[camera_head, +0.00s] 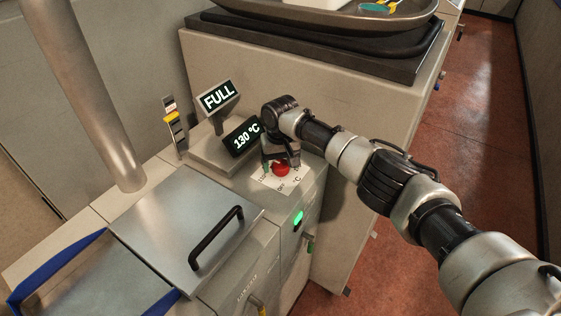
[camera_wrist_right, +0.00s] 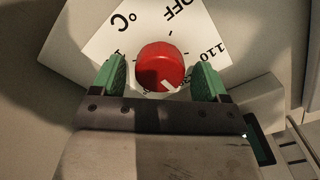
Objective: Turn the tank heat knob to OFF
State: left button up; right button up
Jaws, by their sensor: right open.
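The tank heat knob (camera_head: 281,169) is round and red and sits on a white dial plate (camera_head: 278,184) with printed marks, on top of the machine. In the right wrist view the knob (camera_wrist_right: 160,66) has a white pointer mark facing down toward my gripper, away from the printed OFF at the top. My right gripper (camera_wrist_right: 158,80) is open, with one green finger on each side of the knob; a gap shows between each finger and the knob. In the head view the gripper (camera_head: 280,164) is over the dial and partly hides it. My left gripper is not in view.
A display (camera_head: 242,136) behind the dial reads 130 °C, and another (camera_head: 218,96) reads FULL. A metal lid (camera_head: 180,235) with a black handle lies to the left. A green light (camera_head: 298,218) glows on the front. A tray (camera_head: 330,18) stands on the counter behind.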

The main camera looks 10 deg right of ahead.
jog(key=shift+s+f, duration=0.1)
jog(key=shift+f, duration=0.15)
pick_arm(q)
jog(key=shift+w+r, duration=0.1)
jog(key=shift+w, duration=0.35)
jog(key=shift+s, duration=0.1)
pick_arm(e)
jog(key=shift+c, duration=0.7)
jog(key=c, duration=0.8)
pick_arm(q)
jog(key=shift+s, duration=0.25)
